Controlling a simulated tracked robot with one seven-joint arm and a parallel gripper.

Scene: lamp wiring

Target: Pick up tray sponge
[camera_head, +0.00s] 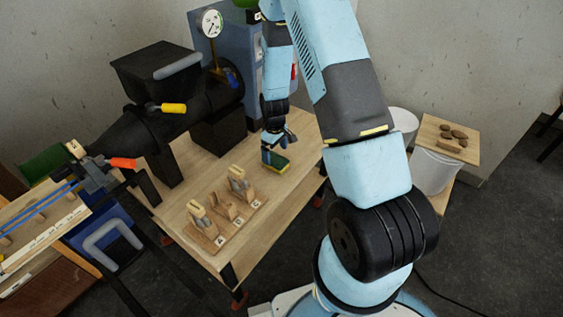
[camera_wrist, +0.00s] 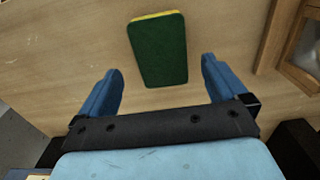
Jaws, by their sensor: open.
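The sponge (camera_wrist: 158,52), green on top with a yellow layer below, lies on the wooden table (camera_wrist: 60,45) in the wrist view. In the head view the sponge (camera_head: 279,166) is near the table's right side. My gripper (camera_wrist: 161,78) is open, and its two blue fingers stand to the left and right of the sponge's near end. The sponge lies mostly beyond the fingertips, and the fingers do not appear to touch it. In the head view my gripper (camera_head: 275,155) is just above and beside the sponge, partly hiding it.
A wooden rack (camera_head: 215,218) with labelled slots stands left of the sponge on the table. A dark machine (camera_head: 165,130) with a gauge (camera_head: 211,24) stands behind. The tabletop around the sponge looks clear.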

